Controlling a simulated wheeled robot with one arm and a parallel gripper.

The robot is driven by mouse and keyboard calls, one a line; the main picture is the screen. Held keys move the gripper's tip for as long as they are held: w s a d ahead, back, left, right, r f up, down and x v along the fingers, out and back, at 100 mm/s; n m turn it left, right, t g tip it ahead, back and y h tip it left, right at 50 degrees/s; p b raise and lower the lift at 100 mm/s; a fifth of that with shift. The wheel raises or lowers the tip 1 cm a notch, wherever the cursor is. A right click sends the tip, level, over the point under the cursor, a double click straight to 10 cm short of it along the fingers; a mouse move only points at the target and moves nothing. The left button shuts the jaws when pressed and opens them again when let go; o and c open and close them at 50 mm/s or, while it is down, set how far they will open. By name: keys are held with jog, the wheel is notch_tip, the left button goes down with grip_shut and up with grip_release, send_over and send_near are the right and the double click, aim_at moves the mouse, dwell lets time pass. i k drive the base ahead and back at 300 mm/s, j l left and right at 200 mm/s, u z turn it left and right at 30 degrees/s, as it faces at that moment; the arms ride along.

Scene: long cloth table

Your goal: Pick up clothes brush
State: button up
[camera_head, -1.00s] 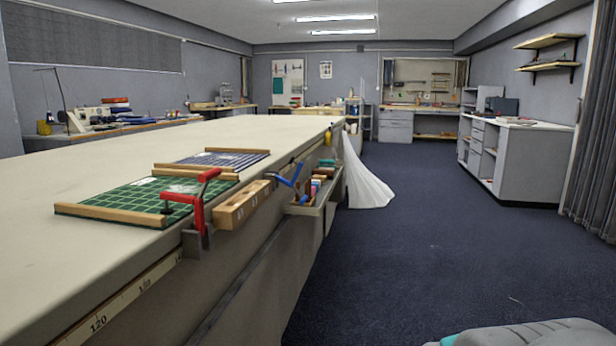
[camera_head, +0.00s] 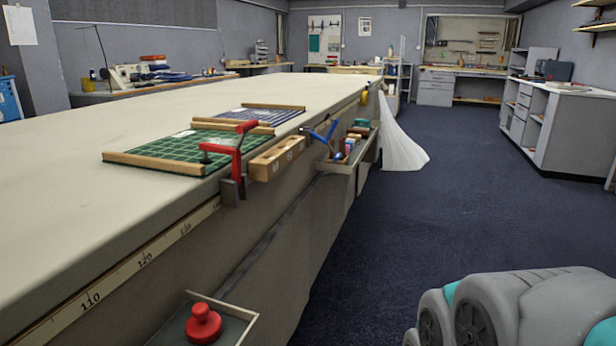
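I cannot pick out a clothes brush for certain. A side tray (camera_head: 346,172) on the long table's right side holds several small coloured items, too small to name. A wooden block with holes (camera_head: 277,158) and a red clamp (camera_head: 236,165) are fixed along the same edge. A nearer tray (camera_head: 235,330) low on the table's side holds a red knobbed object (camera_head: 203,323). Part of my arm, grey and teal, shows at the lower right, over the floor. My gripper itself is not in view.
The long cloth table (camera_head: 90,220) fills the left, with a green gridded board (camera_head: 170,149) and a blue one (camera_head: 252,117) on it. White cloth (camera_head: 402,150) hangs to the floor at its far end. The dark carpet (camera_head: 450,220) on the right is open up to a grey cabinet (camera_head: 580,135).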

aim_at(364, 133)
jog(key=i+l+u, duration=0.75)
jog(key=i+l, duration=0.2)
jog(key=i+l+u, duration=0.1)
jog(key=l, duration=0.3)
jog(key=i+l, duration=0.25)
jog(key=i+l+u, duration=0.1)
jog(key=l, duration=0.3)
jog(key=i+l, duration=0.2)
jog(key=l, duration=0.15)
jog(key=i+l+u, duration=0.1)
jog(key=l, duration=0.25)
jog(key=i+l, duration=0.2)
jog(key=l, duration=0.15)
